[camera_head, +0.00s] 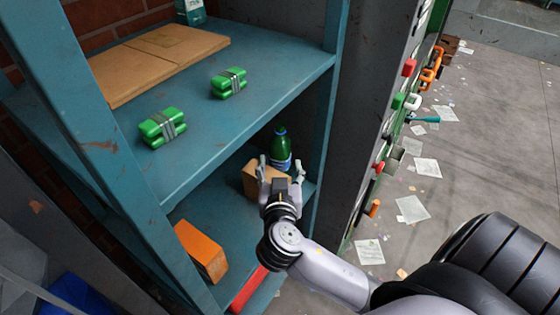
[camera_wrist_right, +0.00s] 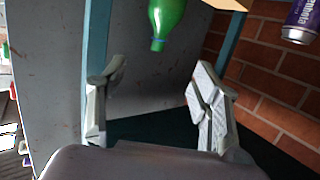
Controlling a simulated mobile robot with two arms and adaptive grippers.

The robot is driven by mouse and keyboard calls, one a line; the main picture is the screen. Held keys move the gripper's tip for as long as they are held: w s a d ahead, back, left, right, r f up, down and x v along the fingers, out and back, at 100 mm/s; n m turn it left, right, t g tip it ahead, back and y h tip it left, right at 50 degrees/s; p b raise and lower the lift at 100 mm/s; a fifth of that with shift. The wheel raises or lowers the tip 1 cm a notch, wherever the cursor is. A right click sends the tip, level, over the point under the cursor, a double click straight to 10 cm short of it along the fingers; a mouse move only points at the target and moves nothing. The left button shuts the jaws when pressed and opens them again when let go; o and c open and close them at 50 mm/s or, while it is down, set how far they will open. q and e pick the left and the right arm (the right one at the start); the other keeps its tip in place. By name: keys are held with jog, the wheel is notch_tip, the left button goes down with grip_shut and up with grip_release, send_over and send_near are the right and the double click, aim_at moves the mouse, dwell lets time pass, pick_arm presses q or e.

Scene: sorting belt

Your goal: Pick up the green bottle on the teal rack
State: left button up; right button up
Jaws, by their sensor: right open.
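The green bottle (camera_head: 280,148) with a blue label stands on the lower shelf of the teal rack (camera_head: 232,138), near its right end. It also shows in the right wrist view (camera_wrist_right: 167,20), at the top and cut off by the edge, appearing upside down. My right gripper (camera_head: 281,170) is open and empty, just in front of the bottle in the head view. In the wrist view its two fingers (camera_wrist_right: 155,82) are spread apart, with the bottle beyond them and not between them. My left gripper is not in view.
A tan block (camera_head: 252,180) sits close left of my right gripper. An orange block (camera_head: 201,250) and a red item (camera_head: 249,288) lie nearer on the lower shelf. Two strapped green bundles (camera_head: 162,128) (camera_head: 229,83) lie on the upper shelf. A purple can (camera_wrist_right: 302,18) shows in the wrist view.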

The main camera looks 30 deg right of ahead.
jog(key=p+x, duration=0.5)
jog(key=x, duration=1.2)
jog(key=shift+p, duration=0.4)
jog(key=shift+r, duration=0.15)
jog(key=shift+c, duration=0.4)
jog(key=c, duration=1.1)
